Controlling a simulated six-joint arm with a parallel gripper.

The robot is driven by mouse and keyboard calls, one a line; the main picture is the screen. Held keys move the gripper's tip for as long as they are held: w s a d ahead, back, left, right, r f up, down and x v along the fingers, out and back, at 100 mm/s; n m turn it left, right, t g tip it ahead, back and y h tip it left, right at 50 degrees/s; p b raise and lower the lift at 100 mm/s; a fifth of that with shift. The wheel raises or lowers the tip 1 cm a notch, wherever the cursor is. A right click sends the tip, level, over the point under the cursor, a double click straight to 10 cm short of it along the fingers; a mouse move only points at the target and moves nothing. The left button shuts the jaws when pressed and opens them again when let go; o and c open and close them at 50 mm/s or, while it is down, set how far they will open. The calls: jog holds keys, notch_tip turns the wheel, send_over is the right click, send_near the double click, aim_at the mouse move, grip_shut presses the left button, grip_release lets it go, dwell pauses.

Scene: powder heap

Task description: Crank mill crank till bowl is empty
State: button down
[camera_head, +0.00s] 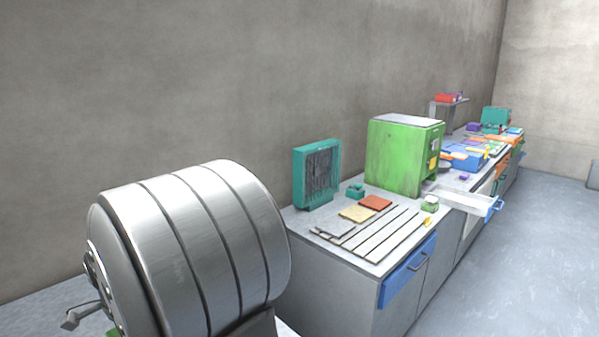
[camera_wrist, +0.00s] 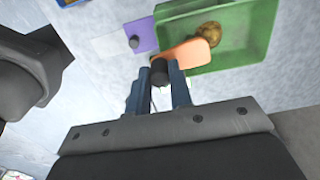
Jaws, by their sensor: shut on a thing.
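My gripper (camera_wrist: 157,88) is in the wrist view, its two blue-grey fingers closed around a short dark knob (camera_wrist: 159,68). I cannot see what the knob is fixed to, so I cannot tell whether it is the mill crank's handle. Just beyond it lies an orange piece (camera_wrist: 178,54) reaching into a green open tray (camera_wrist: 230,60). A small brownish lump or heap (camera_wrist: 208,32) lies in the tray. I cannot make out a separate bowl. My gripper does not clearly show in the head view.
A dark rounded body (camera_wrist: 18,82) is close at the left of the wrist view. In the head view, a counter runs back along the wall with a green box (camera_head: 395,155), a teal framed panel (camera_head: 317,172) and an open drawer (camera_head: 468,200).

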jog(key=shift+a, duration=0.1)
jog(key=shift+s+a, duration=0.6)
jog(key=shift+a, duration=0.2)
jog(key=shift+s+a, duration=0.15)
jog(key=shift+a, duration=1.4)
jog(key=shift+w+a, duration=0.65)
jog(key=shift+a, duration=0.3)
